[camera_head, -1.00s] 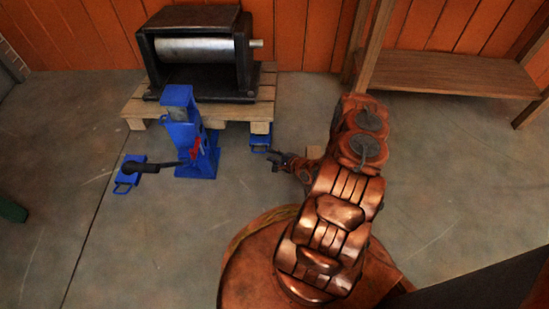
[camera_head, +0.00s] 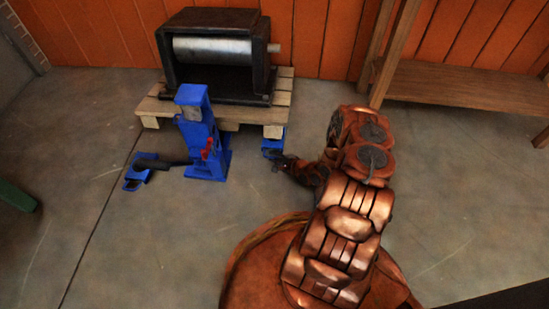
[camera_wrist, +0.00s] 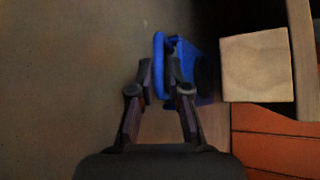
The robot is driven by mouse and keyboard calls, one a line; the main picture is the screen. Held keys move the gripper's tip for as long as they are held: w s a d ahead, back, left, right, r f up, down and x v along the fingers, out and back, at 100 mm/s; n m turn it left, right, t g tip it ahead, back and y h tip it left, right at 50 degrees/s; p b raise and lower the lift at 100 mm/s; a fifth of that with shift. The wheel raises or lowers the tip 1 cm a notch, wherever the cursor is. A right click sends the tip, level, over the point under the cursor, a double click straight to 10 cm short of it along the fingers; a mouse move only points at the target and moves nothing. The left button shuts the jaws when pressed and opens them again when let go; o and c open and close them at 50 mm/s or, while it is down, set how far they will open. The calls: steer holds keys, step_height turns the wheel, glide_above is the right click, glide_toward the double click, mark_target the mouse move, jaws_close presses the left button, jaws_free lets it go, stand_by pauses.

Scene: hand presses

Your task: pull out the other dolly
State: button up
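A blue dolly (camera_head: 273,145) sits at the right front corner of the pallet, partly under it. In the wrist view, its blue handle loop (camera_wrist: 159,66) lies between my fingers, with the dolly body (camera_wrist: 188,62) just beyond. My gripper (camera_head: 281,160) is low at this dolly; in the wrist view the gripper (camera_wrist: 159,62) has its fingers apart on either side of the loop. A gap shows on the left, and contact on the right is unclear. Another blue dolly (camera_head: 140,173) stands on the floor at the left, clear of the pallet.
A black press with a steel roller (camera_head: 212,50) rests on the wooden pallet (camera_head: 152,108). A blue jack (camera_head: 203,135) with a black lever stands before the pallet. A wooden shelf (camera_head: 460,85) is at the right. Floor in front is free.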

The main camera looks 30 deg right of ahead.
jaws_close()
steer(key=shift+a, duration=0.15)
